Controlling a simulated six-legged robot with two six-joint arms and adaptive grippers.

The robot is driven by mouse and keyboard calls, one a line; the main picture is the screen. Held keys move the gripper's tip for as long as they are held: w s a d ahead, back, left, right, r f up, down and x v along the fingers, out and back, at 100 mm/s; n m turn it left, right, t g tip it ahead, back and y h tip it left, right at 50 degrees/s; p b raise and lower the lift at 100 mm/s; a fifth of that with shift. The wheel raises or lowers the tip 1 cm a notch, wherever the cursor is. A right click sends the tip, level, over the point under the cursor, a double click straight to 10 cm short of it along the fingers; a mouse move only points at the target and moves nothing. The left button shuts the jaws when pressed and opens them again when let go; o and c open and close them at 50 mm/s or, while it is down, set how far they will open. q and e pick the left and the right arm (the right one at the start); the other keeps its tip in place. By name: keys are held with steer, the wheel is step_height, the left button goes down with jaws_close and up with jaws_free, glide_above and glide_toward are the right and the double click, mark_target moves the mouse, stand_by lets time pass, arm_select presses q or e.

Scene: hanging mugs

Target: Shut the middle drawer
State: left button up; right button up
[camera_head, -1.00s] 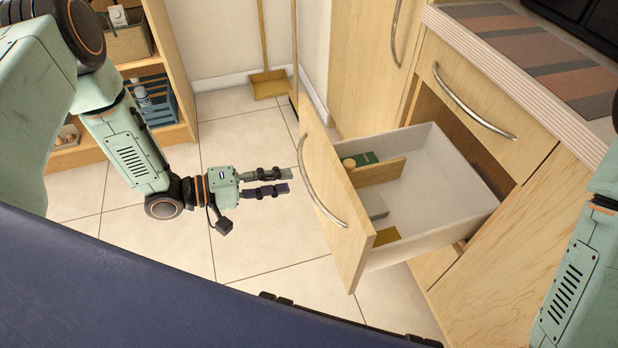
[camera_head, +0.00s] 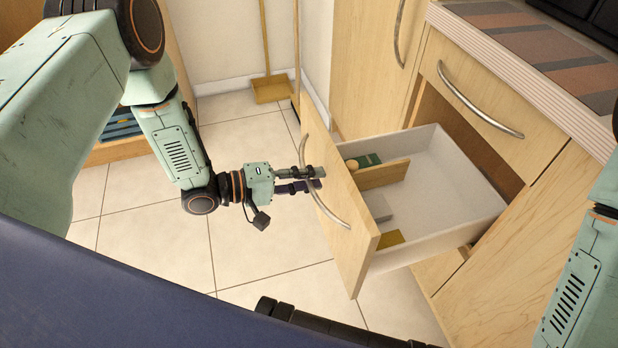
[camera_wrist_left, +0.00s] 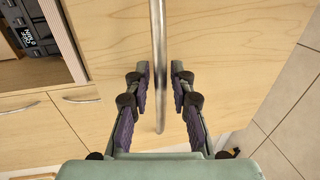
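The middle drawer (camera_head: 462,213) stands pulled out of the cabinet, below a shut drawer. Its wooden front (camera_head: 352,256) faces left and bears a curved metal handle (camera_head: 334,216). My left gripper (camera_head: 316,178) is at the upper part of this handle. In the left wrist view, the gripper (camera_wrist_left: 161,72) has one finger on each side of the handle (camera_wrist_left: 158,28), with gaps visible between fingers and bar. It is open, with the fingertips close to the drawer front (camera_wrist_left: 225,35). My right arm shows at the right edge; its gripper is out of view.
The drawer holds a green box (camera_head: 369,160), a wooden divider (camera_head: 383,174) and small items. The shut upper drawer (camera_head: 500,95) sits under the countertop (camera_head: 480,40). The tiled floor (camera_head: 260,240) left of the drawer is clear.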

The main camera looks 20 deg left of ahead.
arm_select(q)
jaws_close()
steer(key=shift+d, duration=0.1)
stand_by(0.4)
